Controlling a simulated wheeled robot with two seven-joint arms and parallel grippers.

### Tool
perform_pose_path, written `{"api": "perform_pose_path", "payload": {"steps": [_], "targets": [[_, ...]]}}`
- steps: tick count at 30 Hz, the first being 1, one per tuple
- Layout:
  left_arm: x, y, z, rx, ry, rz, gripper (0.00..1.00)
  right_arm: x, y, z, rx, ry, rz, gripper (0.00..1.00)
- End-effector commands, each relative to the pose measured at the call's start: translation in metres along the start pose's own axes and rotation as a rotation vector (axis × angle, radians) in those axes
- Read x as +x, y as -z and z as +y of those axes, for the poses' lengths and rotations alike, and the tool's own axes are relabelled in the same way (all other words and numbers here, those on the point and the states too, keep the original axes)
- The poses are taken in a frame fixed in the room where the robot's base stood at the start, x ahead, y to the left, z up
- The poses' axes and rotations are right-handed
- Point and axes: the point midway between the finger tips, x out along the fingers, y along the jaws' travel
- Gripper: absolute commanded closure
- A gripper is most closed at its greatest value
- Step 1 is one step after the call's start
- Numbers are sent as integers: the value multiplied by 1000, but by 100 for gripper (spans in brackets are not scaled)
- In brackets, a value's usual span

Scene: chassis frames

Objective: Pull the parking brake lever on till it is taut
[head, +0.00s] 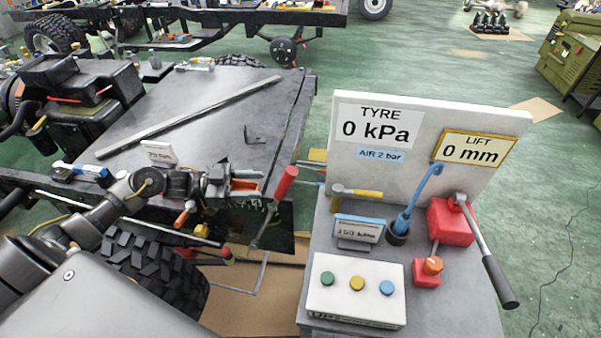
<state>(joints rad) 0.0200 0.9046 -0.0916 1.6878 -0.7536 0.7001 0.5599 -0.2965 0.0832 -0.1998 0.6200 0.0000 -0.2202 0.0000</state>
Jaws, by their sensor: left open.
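A lever with a red grip (286,182), which I take for the parking brake lever, leans up and to the right beside the chassis. Its thin grey shaft runs down to the left. My left gripper (252,186) is open, just left of the red grip. Its fingers point toward the grip, and a gap shows between them and the grip. The grip does not appear to be held. The lower end of the shaft is hard to make out among the parts near the tyre. My right gripper is not in view.
A bench (430,280) on the right carries a button box (352,300), a red pump with a long handle (487,250), and an upright sign board (480,120). A tyre (155,270) is below my left arm. A flat deck (215,110) lies behind the gripper.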

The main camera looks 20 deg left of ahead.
Motion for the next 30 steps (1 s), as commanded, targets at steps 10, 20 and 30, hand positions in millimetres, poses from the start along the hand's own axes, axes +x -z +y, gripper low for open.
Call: {"api": "perform_pose_path", "payload": {"steps": [10, 20, 30], "targets": [[30, 4, -1, 0, -11, 4, 51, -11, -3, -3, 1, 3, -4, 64], [87, 4, 0, 0, -6, 3, 51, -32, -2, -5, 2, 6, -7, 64], [110, 0, 0, 1, -4, -1, 51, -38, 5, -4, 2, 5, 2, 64]]}}
